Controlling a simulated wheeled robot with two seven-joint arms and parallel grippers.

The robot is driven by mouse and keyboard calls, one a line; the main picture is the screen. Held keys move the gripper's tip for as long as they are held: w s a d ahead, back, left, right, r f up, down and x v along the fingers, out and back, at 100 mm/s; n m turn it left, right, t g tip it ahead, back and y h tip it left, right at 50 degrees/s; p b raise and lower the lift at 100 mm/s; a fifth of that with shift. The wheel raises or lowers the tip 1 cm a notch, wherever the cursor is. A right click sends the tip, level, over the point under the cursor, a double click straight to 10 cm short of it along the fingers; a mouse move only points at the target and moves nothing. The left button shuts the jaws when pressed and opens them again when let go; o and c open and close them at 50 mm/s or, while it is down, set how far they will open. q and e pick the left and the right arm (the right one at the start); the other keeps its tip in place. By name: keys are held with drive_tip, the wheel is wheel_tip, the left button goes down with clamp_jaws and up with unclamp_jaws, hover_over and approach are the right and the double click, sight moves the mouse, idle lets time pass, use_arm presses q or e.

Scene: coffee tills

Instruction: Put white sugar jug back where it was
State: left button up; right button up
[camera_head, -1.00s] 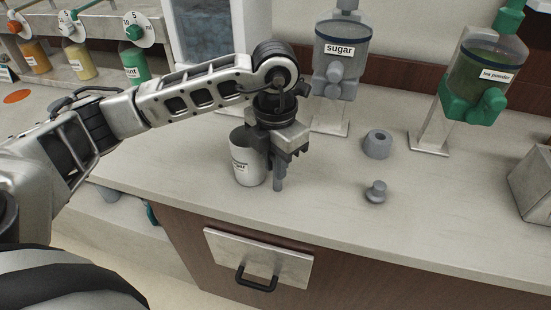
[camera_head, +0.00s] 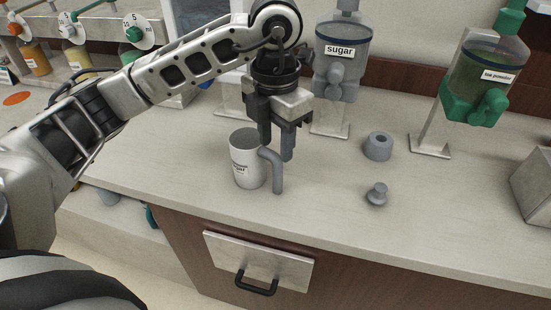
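The white sugar jug (camera_head: 244,161) stands upright on the counter near its front edge, in the middle of the view. Its label faces forward and its grey handle (camera_head: 276,172) is on the right side. My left gripper (camera_head: 277,145) points down just above and behind the handle, with its fingers apart and nothing between them. My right gripper is not in view.
A sugar dispenser (camera_head: 341,62) stands behind, and a green tea powder dispenser (camera_head: 481,82) stands at the right. A grey ring (camera_head: 377,146) and a small grey knob-like piece (camera_head: 376,194) lie on the counter (camera_head: 320,200). A drawer (camera_head: 258,262) is below the counter edge.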

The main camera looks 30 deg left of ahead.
use_arm(q)
wheel_tip(320, 180, up, 6)
idle(0.7)
